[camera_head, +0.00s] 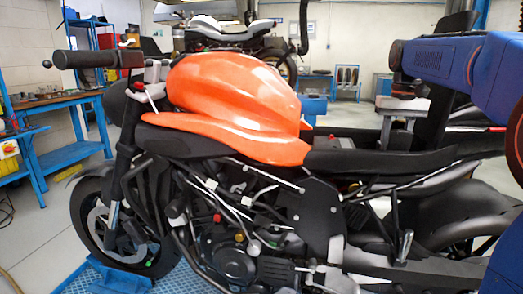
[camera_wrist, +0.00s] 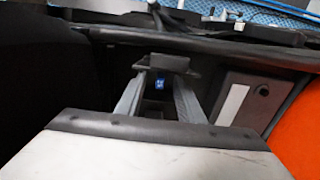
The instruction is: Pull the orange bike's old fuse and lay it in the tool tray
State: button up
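The orange bike (camera_head: 235,95) stands side-on across the head view, with a black seat and an orange tank. In the wrist view, a small blue fuse (camera_wrist: 158,84) shows in a dark recess, in front of a black block (camera_wrist: 162,63). My gripper (camera_wrist: 160,76) points at that spot, with its two grey fingers apart, one on each side of the fuse. Gaps show between the fuse and both fingers. I cannot make out the tool tray in either view.
In the wrist view, a dark box with a pale strip (camera_wrist: 232,104) and an orange panel (camera_wrist: 299,137) lie right of the fingers. A black bar (camera_wrist: 215,46) crosses beyond them. Blue workbenches (camera_head: 62,105) stand at the left of the head view.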

grip_shut()
jog(key=shift+r, duration=2.95)
